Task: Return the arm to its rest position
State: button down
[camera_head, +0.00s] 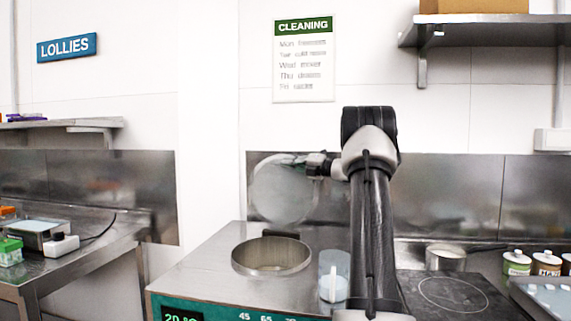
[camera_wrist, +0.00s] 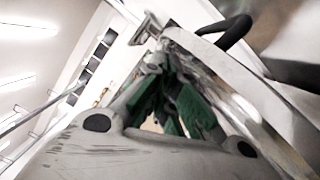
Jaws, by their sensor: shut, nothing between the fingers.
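My arm rises from the bottom of the head view and bends at a high elbow, with its wrist turned left. My gripper (camera_head: 288,160) is at the end, at the upper edge of a raised round lid (camera_head: 283,195). In the wrist view my gripper (camera_wrist: 156,62) is shut and holds nothing. A pale curved rim with a black loop handle (camera_wrist: 236,32) is close beside the fingers, seemingly the lid's. I cannot tell whether they touch.
Below the lid is the round metal opening (camera_head: 271,256) of the machine. A clear beaker (camera_head: 334,277) stands between it and my arm. A pot (camera_head: 446,258) and several jars (camera_head: 516,264) are at right. A wall shelf (camera_head: 480,31) hangs upper right.

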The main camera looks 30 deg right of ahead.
jog(key=v, duration=1)
jog(key=shift+s, duration=0.2)
jog(key=shift+d, duration=0.15)
